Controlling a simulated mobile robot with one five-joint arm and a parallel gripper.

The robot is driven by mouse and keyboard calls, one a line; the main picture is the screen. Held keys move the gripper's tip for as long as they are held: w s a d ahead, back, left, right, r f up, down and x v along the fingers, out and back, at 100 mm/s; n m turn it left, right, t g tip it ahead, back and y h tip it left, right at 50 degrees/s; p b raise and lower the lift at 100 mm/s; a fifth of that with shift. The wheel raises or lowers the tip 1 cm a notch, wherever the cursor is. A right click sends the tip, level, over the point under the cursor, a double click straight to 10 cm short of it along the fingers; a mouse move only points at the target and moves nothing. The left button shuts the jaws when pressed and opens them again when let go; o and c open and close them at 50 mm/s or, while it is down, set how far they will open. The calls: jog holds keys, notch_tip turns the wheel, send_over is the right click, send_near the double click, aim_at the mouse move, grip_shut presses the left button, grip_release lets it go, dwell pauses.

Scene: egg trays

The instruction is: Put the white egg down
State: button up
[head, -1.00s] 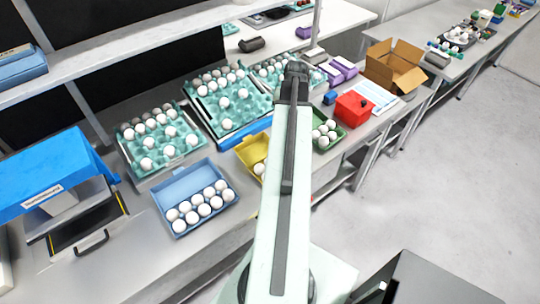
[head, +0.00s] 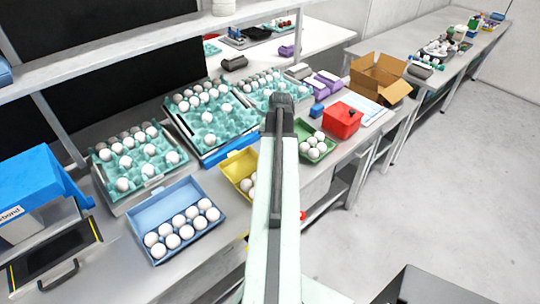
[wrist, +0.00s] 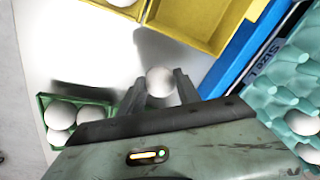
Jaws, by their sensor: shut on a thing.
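In the wrist view my gripper (wrist: 160,88) is shut on a white egg (wrist: 160,80), with one dark finger on each side of it. The bench top (wrist: 75,30) shows below and beyond the egg. A yellow carton (wrist: 205,22) lies ahead, with a white egg in its part at the top edge. A green carton (wrist: 78,100) with several eggs is at the left. In the head view the yellow carton (head: 240,163) and the green carton (head: 316,132) stand on either side of my arm. My arm hides the gripper and the held egg there.
A blue carton (head: 165,204) full of eggs stands at the front left. Teal egg trays (head: 207,127) stand behind. A red box (head: 342,119) and a cardboard box (head: 380,81) are to the right. Bare bench shows between the green and yellow cartons in the wrist view.

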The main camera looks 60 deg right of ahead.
jog(key=shift+f, duration=0.45)
jog(key=o, duration=0.7)
jog(key=p+v, duration=1.2)
jog(key=shift+w, duration=0.1)
